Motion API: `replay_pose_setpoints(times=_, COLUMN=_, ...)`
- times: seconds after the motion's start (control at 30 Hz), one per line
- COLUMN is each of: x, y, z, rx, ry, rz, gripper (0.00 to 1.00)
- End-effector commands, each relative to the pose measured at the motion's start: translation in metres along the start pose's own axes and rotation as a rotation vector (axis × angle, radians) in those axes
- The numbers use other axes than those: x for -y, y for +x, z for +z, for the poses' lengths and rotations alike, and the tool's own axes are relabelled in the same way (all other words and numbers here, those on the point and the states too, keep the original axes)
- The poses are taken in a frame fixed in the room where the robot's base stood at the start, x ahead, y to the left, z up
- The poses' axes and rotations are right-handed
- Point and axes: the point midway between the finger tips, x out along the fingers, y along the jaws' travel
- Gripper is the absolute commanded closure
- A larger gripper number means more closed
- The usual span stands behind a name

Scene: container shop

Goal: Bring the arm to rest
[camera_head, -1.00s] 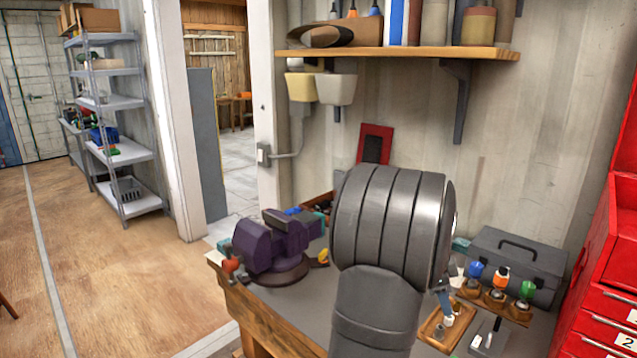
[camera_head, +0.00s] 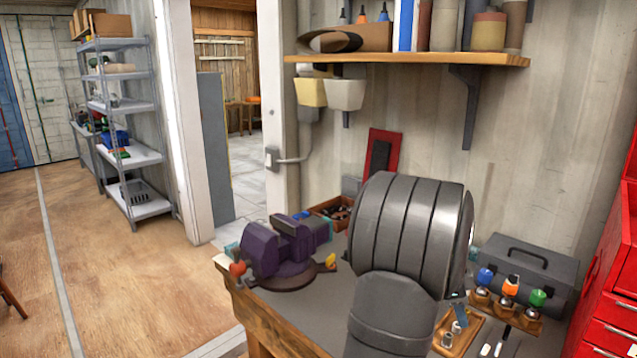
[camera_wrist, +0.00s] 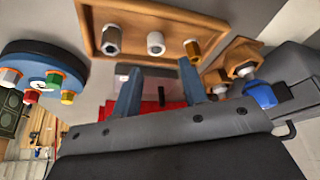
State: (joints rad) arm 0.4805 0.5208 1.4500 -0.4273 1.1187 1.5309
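My gripper (camera_wrist: 160,72) shows in the wrist view as two blue fingers standing well apart. No object is clearly held between them; a red and grey thing shows in the gap behind. In the head view my grey arm stands over the workbench (camera_head: 318,322) and hides most of the gripper. The wooden tray (camera_wrist: 98,40) with metal fittings lies beyond the fingertips in the wrist view. In the head view this tray (camera_head: 440,345) is right of my arm, partly hidden.
A purple vise (camera_head: 275,250) stands left of my arm. A rack of coloured-cap bottles (camera_head: 518,318), a grey toolbox (camera_head: 525,268) and a red cabinet (camera_head: 610,300) stand right. A wooden shelf (camera_head: 430,60) hangs above. Open floor (camera_head: 110,280) lies left.

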Motion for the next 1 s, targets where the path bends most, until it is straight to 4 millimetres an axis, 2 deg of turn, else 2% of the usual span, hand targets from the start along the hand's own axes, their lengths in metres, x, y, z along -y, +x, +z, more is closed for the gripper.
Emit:
replay_pose_setpoints(times=0.13, x=-0.001, y=0.01, z=0.004, rx=0.001, ry=-0.001, rz=0.003, gripper=0.6)
replay_pose_setpoints(times=0.27, x=-0.001, y=0.029, z=0.012, rx=0.001, ry=-0.003, rz=0.004, gripper=0.6)
replay_pose_setpoints(times=0.87, x=0.0, y=-0.091, z=0.013, rx=-0.001, ry=-0.001, rz=-0.003, gripper=0.6)
replay_pose_setpoints(times=1.0, x=-0.001, y=-0.059, z=0.013, rx=0.001, ry=0.0, rz=0.006, gripper=0.6)
